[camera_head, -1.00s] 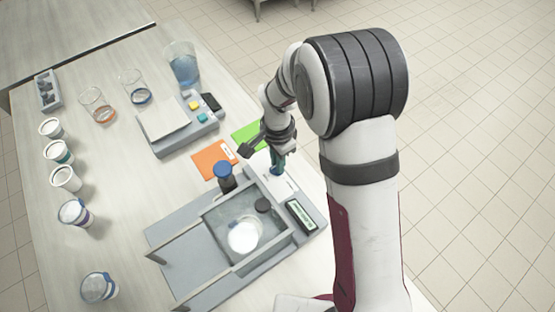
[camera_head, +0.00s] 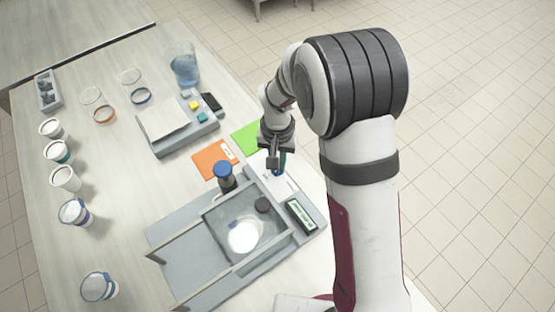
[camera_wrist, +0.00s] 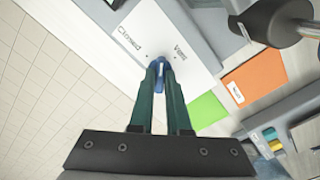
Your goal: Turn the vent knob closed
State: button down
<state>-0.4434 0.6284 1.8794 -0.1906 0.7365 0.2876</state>
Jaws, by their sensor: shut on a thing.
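The vent knob (camera_wrist: 157,66) is small and blue and stands on a white panel (camera_wrist: 172,38) marked "Closed" and "Vent" in the wrist view. My gripper (camera_wrist: 160,70) points down at the panel, with its two green fingers close together on either side of the knob, shut on it. The fingers hide part of the knob, and its exact pointing direction is hard to tell. In the head view, my gripper (camera_head: 277,166) is at the panel, behind the grey device (camera_head: 170,255), and mostly covers the knob.
A blue-capped dark bottle (camera_head: 224,172) stands close to the left of my gripper. Orange (camera_head: 212,161) and green (camera_head: 247,137) cards lie behind. The device has a display (camera_head: 301,214) and a round pale pan (camera_head: 243,237). Several cups line the left side.

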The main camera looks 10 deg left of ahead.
jog(key=n, duration=0.4)
jog(key=shift+n, duration=0.3)
jog(key=n, duration=0.4)
jog(key=shift+n, duration=0.3)
jog(key=c, duration=0.9)
grip_release()
jog(key=shift+r, duration=0.1)
notch_tip(320, 180, up, 16)
jog(key=shift+f, duration=0.15)
jog(key=shift+d, duration=0.1)
